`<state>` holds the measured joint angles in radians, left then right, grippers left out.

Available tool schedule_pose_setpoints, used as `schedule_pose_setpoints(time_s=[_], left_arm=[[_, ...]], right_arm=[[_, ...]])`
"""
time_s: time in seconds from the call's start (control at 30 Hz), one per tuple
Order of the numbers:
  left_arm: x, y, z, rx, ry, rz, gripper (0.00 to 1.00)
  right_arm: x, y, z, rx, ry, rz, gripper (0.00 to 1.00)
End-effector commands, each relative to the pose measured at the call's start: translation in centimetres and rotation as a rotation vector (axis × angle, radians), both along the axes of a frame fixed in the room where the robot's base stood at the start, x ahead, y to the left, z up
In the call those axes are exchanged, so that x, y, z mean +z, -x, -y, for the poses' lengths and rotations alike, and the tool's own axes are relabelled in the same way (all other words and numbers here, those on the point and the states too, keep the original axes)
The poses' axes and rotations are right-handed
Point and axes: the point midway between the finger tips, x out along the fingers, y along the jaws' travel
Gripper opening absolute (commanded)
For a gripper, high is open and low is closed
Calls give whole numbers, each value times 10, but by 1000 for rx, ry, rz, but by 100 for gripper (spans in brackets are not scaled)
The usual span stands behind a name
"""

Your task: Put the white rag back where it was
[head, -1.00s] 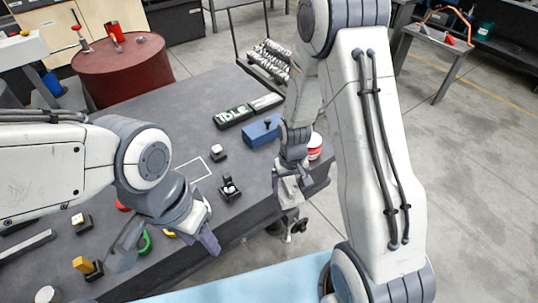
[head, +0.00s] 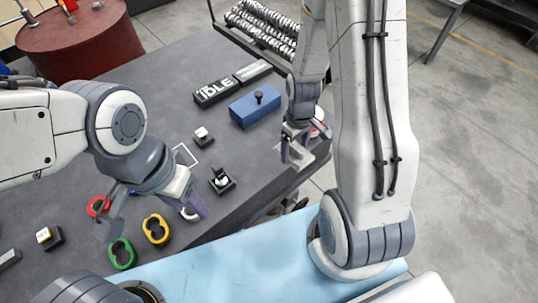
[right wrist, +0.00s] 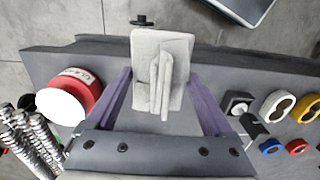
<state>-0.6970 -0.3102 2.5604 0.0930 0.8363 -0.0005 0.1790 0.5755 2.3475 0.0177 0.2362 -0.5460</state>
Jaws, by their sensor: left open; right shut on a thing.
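The white rag (right wrist: 160,75) is folded, with a raised ridge in its middle, and sits between the purple fingers of my right gripper (right wrist: 163,100) in the right wrist view. My right gripper (head: 297,148) is shut on it by the right edge of the dark table (head: 245,185). In the head view the rag (head: 318,153) shows only partly, as a pale patch by the fingers. A white outlined square (head: 184,156) is marked on the table. My left gripper (head: 155,217) is open and empty, above the table's near part.
A red tub with a white top (right wrist: 72,95) stands close beside my right gripper. A blue box (head: 254,106) and an IDLE sign (head: 218,92) lie further back. Green (head: 122,254) and yellow (head: 156,229) rings are near my left gripper. A red barrel (head: 80,45) stands behind.

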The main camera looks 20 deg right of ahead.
Motion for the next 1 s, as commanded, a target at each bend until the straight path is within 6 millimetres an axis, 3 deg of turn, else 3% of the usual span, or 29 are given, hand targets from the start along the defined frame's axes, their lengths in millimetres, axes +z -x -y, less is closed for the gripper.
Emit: schedule_pose_setpoints(time_s=[0.2, 0.4, 0.57, 0.8, 1.0], left_arm=[[11, 0, 0, 0, 1, 1, 50], [16, 0, 0, 0, 1, 1, 50], [18, 0, 0, 0, 0, 0, 50], [24, 0, 0, 0, 0, 0, 50], [24, 0, 0, 0, 0, 0, 50]], right_arm=[[-29, -44, -28, 4, 0, -2, 26], [-49, -71, -45, -1, 0, -1, 26], [-57, -77, -49, -2, 0, -2, 26], [-88, -77, -49, -3, 0, -2, 26], [-94, -78, -48, -3, 0, 1, 26]])
